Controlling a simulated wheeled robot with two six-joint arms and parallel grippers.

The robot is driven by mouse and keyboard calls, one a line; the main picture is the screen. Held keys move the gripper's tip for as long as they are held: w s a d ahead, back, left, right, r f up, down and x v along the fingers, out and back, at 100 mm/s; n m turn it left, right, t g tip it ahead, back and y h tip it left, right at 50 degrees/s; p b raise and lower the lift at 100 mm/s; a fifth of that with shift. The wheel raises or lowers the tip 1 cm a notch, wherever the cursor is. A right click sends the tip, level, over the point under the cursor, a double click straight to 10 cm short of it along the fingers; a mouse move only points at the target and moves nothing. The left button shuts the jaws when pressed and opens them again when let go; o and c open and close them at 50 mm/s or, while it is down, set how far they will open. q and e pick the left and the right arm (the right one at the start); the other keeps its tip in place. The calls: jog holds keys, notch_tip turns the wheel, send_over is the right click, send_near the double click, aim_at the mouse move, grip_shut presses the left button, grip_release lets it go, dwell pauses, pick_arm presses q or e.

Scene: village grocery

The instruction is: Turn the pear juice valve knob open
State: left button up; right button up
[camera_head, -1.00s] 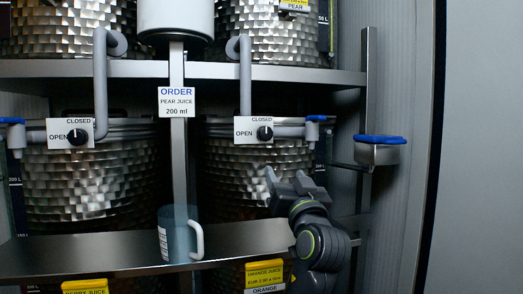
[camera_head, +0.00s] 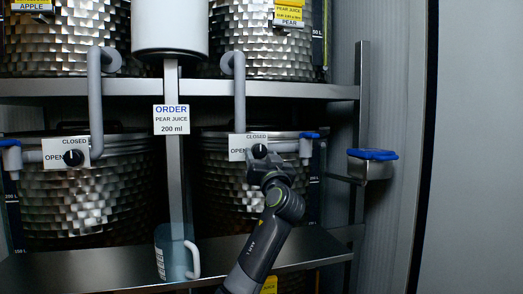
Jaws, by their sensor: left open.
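The black valve knob (camera_head: 260,151) on the right sits on a white OPEN/CLOSED plate (camera_head: 237,148), at the pipe coming down from the tank labelled PEAR (camera_head: 288,23). Its pale mark appears to point up toward CLOSED; its lower part is hidden by my gripper. My left gripper (camera_head: 261,164) is open, directly at the knob from below. I cannot tell whether its fingers touch the knob. A bluish mug (camera_head: 171,252) with a white handle stands on the lower shelf. My right gripper is not in view.
A second knob (camera_head: 74,158) on the left plate points up to CLOSED. An order sign (camera_head: 171,119) reads pear juice 200 ml. A blue-rimmed holder (camera_head: 371,164) juts out at right. The steel shelf (camera_head: 110,270) and upright post (camera_head: 361,90) border the space.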

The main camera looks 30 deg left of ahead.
pick_arm(q)
jog(key=shift+w+a+r, duration=0.25)
jog(key=shift+w+a, duration=0.1)
jog(key=shift+a, duration=0.1)
